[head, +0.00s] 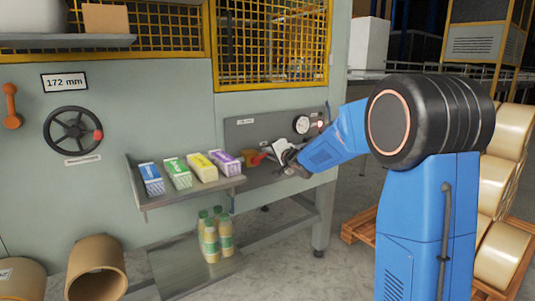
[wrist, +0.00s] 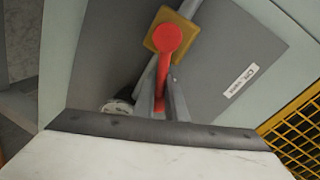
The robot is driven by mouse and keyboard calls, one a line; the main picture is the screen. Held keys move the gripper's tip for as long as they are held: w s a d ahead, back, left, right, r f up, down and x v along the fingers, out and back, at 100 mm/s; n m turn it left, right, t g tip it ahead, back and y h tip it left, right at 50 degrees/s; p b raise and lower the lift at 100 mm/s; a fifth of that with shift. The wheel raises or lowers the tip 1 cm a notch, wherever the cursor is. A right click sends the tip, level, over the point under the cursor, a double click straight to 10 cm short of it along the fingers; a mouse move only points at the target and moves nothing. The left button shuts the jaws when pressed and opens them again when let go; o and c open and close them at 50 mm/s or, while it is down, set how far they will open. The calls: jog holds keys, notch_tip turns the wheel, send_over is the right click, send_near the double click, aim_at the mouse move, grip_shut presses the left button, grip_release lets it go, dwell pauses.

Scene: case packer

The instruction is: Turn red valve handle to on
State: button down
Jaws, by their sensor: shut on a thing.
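The red valve handle (wrist: 166,52) is seen in the wrist view, with its round hub over a yellow square valve body (wrist: 186,29). Its lever runs down from the hub, between my gripper's fingers. My gripper (wrist: 160,95) is shut on the lever. In the head view, a bit of the red handle (head: 258,159) shows left of my gripper (head: 281,158), beside the yellow body (head: 249,157). The gripper and arm hide part of the lever there. A small white label (wrist: 241,80) is on the grey panel; its text is not clearly readable.
A round gauge (head: 301,124) sits on the panel just above my gripper. A shelf (head: 190,195) with several coloured cartons juts out left of it. Bottles (head: 211,241) stand on the lower shelf. Rolls on a pallet (head: 362,229) are at the right.

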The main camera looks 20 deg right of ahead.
jog(key=shift+w+d+r, duration=0.1)
jog(key=shift+d+r, duration=0.2)
jog(key=shift+d, duration=0.05)
jog(key=c, duration=2)
grip_release()
jog(key=shift+o, duration=1.4)
jog(key=shift+d+f, duration=0.1)
jog(key=shift+d, duration=0.05)
jog(key=shift+f, duration=0.1)
jog(key=v, duration=1.7)
jog(key=shift+s, duration=0.2)
